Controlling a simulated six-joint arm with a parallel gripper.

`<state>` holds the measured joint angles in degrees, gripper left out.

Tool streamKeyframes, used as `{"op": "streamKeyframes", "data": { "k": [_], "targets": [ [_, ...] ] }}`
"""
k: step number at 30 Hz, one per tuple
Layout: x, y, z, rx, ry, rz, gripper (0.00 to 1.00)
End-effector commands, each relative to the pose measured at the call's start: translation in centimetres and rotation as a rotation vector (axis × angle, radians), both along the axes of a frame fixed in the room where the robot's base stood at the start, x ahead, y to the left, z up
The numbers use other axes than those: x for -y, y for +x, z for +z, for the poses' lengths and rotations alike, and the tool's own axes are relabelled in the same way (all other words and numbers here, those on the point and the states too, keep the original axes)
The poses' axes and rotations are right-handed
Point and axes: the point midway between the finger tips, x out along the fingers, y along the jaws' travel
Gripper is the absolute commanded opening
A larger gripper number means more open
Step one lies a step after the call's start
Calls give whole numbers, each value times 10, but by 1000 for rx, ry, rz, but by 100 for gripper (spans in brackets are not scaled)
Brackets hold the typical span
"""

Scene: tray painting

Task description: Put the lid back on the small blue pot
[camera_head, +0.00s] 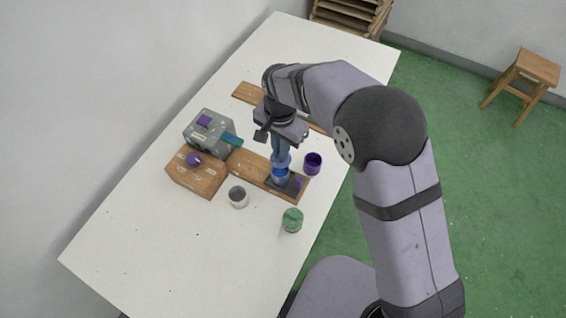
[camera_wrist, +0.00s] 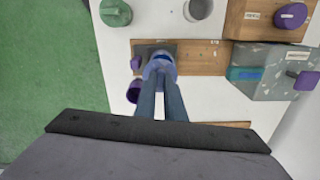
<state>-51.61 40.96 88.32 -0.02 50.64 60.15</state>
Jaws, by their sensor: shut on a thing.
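The small blue pot (camera_head: 280,175) stands on a dark pad on a wooden board, below my gripper in the head view. My gripper (camera_head: 281,155) points down over it, with its fingers shut on what looks like a blue lid (camera_head: 281,162). The lid is at the top of the pot; I cannot tell whether it touches the rim. In the wrist view my gripper (camera_wrist: 160,77) reaches up to the blue lid (camera_wrist: 158,66), which hides most of the pot under it.
An open purple pot (camera_head: 312,163) stands close on the right. A grey-white pot (camera_head: 238,198) and a green pot (camera_head: 292,221) stand nearer the front. A wooden box (camera_head: 196,180) and a speckled grey box (camera_head: 207,133) are on the left. The table's front left is clear.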

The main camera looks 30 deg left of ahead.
Motion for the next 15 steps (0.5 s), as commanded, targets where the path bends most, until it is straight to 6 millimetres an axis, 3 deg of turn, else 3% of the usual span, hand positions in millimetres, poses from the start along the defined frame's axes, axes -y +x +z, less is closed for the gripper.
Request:
{"op": "streamKeyframes", "data": {
  "k": [15],
  "targets": [
    [-5,3,0,-1,-1,61,0]
  ]
}}
